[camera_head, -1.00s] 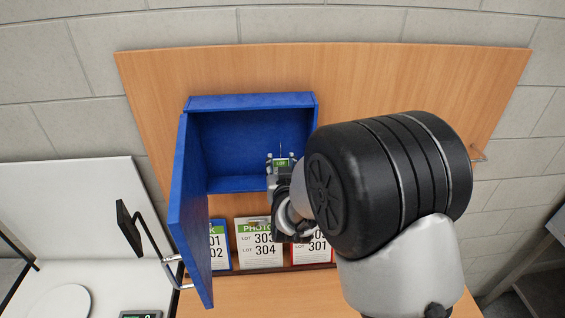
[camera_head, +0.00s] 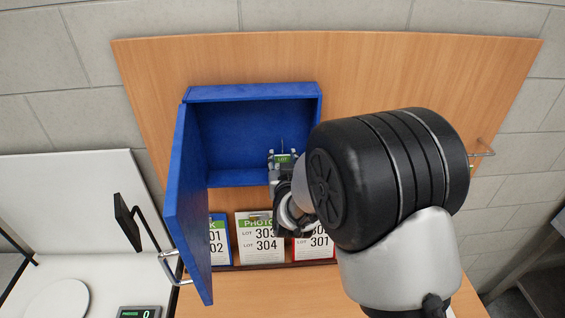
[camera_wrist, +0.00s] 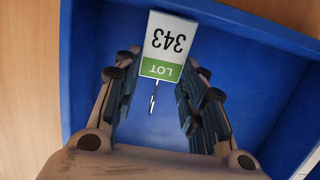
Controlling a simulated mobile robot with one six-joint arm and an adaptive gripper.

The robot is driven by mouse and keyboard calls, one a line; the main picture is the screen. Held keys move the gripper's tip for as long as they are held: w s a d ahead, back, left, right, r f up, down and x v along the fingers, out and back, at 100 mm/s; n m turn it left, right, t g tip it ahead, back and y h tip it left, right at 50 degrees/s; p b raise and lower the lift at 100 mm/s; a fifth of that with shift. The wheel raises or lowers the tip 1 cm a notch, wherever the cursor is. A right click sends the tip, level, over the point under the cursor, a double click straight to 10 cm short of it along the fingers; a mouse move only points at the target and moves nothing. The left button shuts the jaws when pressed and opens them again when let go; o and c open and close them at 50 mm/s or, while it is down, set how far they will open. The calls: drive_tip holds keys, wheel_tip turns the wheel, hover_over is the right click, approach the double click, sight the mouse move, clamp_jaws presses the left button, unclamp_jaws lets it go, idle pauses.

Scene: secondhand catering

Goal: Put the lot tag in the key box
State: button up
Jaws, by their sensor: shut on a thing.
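The lot tag (camera_wrist: 168,42) is white with a green band reading LOT and the number 343, upside down in the wrist view. A thin metal pin hangs from its green end. My gripper (camera_wrist: 163,82) is shut on the tag, which sticks out beyond the fingertips. The blue key box (camera_head: 252,92) is fixed on a wooden board, its door (camera_head: 188,205) swung open to the left. In the head view the tag (camera_head: 284,158) and my gripper (camera_head: 284,163) are at the lower right of the box's opening. My arm hides the box's lower right corner. How deep the tag is cannot be told.
Cards with lot numbers, blue-edged (camera_head: 220,245), green-topped (camera_head: 258,248) and red-edged (camera_head: 316,252), stand below the box. A scale display (camera_head: 140,312) and a round white plate (camera_head: 58,300) are at the lower left. The box interior looks empty around the tag.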

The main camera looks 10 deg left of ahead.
drive_tip(key=shift+s+r, duration=0.1)
drive_tip(key=o, duration=0.9)
drive_tip(key=shift+o, duration=0.2)
